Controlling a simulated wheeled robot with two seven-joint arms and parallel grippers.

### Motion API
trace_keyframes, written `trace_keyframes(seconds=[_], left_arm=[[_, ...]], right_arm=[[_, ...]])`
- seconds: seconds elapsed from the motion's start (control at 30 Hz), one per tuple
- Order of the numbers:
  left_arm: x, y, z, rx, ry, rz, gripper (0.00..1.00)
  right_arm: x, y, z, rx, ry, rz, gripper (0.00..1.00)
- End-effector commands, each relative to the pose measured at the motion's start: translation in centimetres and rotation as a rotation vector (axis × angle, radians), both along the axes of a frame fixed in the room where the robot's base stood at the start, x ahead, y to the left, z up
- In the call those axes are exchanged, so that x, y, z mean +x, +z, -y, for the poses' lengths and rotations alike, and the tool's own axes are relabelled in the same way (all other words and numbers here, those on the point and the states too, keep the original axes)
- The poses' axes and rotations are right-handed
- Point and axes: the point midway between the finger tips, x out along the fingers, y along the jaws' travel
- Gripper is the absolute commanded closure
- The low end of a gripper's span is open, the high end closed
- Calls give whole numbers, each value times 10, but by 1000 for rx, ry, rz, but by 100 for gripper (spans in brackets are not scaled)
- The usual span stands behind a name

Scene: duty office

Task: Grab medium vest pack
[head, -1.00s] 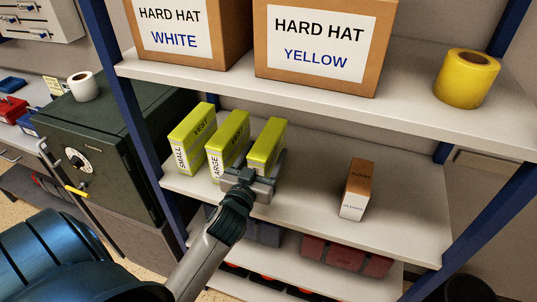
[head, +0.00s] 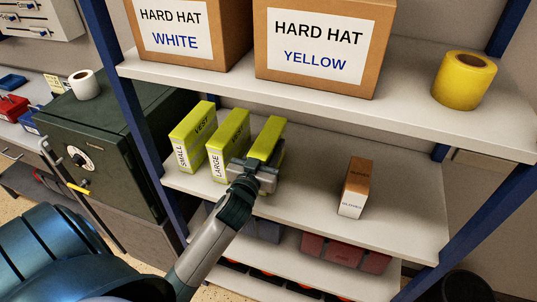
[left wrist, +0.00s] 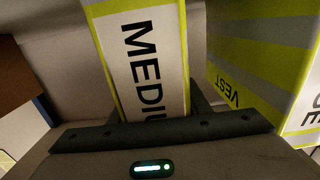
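The medium vest pack (head: 266,140) stands upright on the middle shelf, lime-yellow, rightmost of three vest packs. Its white label reading "MEDI" fills the middle of the left wrist view (left wrist: 148,70); the rest of the word is hidden by my gripper. My left gripper (head: 262,168) is at the pack's front, with its fingers on either side of the pack. It looks open; I cannot see finger contact clearly. My right gripper is in neither view.
The large vest pack (head: 228,145) stands close at the left, with the small one (head: 192,137) beyond it. A brown-and-white box (head: 355,188) stands to the right with free shelf (head: 310,165) between.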

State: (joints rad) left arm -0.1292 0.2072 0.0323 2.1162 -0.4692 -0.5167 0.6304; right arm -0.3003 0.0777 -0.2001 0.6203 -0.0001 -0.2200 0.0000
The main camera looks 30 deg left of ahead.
Motion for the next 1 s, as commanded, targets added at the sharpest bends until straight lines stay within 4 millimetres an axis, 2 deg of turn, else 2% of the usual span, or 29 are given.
trace_keyframes(seconds=[0.47, 0.67, 0.77, 1.0], left_arm=[[0, 7, 0, 1, 0, 4, 85], [1, 26, 0, 1, -1, 6, 85], [1, 43, 0, 2, -2, 9, 85], [-38, 63, 9, 0, -1, 3, 85]], right_arm=[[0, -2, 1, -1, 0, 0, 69], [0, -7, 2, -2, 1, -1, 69], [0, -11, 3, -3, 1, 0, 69], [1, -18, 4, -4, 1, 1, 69]])
